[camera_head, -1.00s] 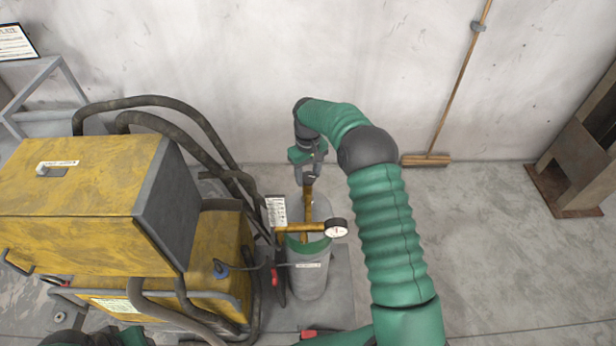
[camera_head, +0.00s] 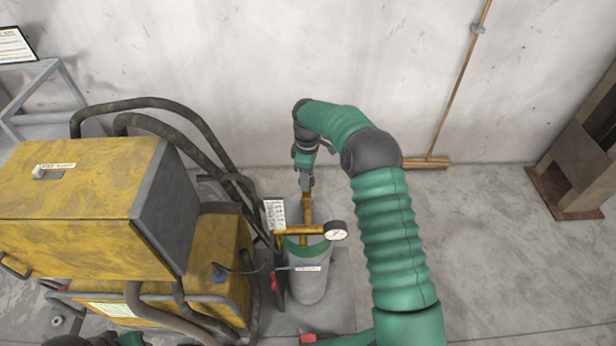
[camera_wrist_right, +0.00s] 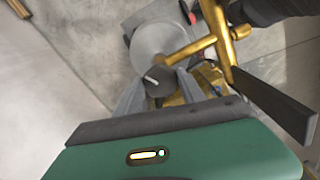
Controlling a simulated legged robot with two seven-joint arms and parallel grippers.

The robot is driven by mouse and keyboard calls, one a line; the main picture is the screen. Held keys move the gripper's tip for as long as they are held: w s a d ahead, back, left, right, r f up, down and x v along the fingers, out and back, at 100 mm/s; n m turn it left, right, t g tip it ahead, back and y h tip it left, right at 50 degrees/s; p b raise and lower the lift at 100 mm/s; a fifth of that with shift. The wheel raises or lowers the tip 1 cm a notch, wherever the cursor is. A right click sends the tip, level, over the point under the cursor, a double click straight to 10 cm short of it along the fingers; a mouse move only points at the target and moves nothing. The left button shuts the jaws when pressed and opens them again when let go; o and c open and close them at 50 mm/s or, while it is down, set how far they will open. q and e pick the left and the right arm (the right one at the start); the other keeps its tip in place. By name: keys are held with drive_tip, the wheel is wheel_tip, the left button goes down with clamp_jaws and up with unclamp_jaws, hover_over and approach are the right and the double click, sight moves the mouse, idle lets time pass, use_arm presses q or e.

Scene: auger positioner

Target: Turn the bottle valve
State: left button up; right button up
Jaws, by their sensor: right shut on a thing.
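The grey gas bottle (camera_head: 311,282) stands upright beside the yellow machine, with a green band near its top. Brass pipework (camera_head: 296,231) and a round white gauge (camera_head: 336,231) sit above it. My right gripper (camera_head: 307,186) reaches down from the wall side to the far end of the brass fitting. In the right wrist view, its fingers are shut on a dark round valve knob (camera_wrist_right: 158,84) with a small pale pin, by the brass pipe (camera_wrist_right: 190,48). The fingers partly hide the knob. My left gripper is not visible; only a bit of green and dark arm shows at the bottom left.
The yellow machine (camera_head: 85,185) with thick black hoses (camera_head: 185,115) stands close on the left. A white tag (camera_head: 275,214) hangs by the bottle. A broom (camera_head: 428,162) leans on the concrete wall. The floor to the right is clear up to a rusty steel post (camera_head: 575,165).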

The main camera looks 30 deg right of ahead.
drive_tip(key=shift+w+a+r, duration=0.1)
drive_tip(key=shift+w, duration=0.1)
idle(0.4)
drive_tip(key=o, duration=1.1)
drive_tip(key=shift+o, duration=1.3)
drive_tip(key=shift+w, duration=0.1)
drive_tip(key=shift+f, duration=0.25)
drive_tip(key=shift+r, duration=0.2)
wheel_tip(320, 180, up, 7)
drive_tip(key=b, duration=0.2)
drive_tip(key=shift+r+b, duration=0.15)
drive_tip(key=shift+b, duration=0.2)
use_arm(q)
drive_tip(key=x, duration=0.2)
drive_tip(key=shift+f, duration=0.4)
use_arm(e)
wheel_tip(320, 180, up, 9)
drive_tip(key=shift+w, duration=0.15)
